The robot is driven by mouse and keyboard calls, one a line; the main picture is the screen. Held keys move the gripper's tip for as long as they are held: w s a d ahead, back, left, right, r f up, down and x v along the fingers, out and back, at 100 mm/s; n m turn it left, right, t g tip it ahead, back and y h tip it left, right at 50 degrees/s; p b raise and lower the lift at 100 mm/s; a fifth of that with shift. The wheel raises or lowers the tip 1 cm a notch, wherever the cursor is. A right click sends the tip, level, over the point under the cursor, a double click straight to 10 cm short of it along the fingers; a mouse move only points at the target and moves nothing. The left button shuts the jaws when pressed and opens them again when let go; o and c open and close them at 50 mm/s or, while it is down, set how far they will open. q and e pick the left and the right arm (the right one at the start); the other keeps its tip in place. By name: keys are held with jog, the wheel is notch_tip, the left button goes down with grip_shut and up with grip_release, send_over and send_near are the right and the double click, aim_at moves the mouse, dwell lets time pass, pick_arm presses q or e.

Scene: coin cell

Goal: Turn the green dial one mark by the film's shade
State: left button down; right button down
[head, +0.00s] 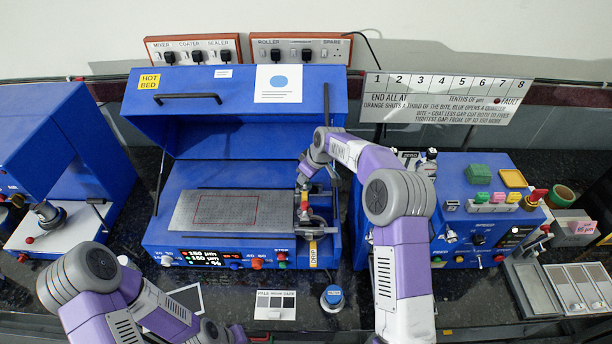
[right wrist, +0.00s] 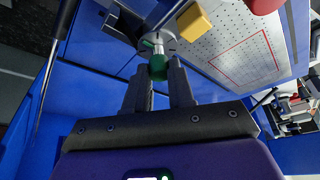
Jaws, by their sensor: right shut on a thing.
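The green dial (right wrist: 157,68) shows in the right wrist view as a small green cylinder below a grey round collar. My right gripper (right wrist: 157,84) is shut on it, with one dark finger on each side. In the head view my right gripper (head: 303,184) is at the right end of the coater bed and covers the dial. The grey bed plate (head: 184,212) lies in the blue machine, and a red outline (head: 225,210) marks an area on it. The film's shade is hard to tell.
The open blue lid (head: 225,135) stands behind the bed. A white card (head: 275,304) and a round blue-topped item (head: 333,297) are on the bench in front.

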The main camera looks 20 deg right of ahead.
jog(key=c, duration=1)
grip_release()
jog(key=shift+o, duration=0.2)
jog(key=shift+r, duration=0.1)
jog(key=v, duration=0.7)
jog(key=shift+r, duration=0.25)
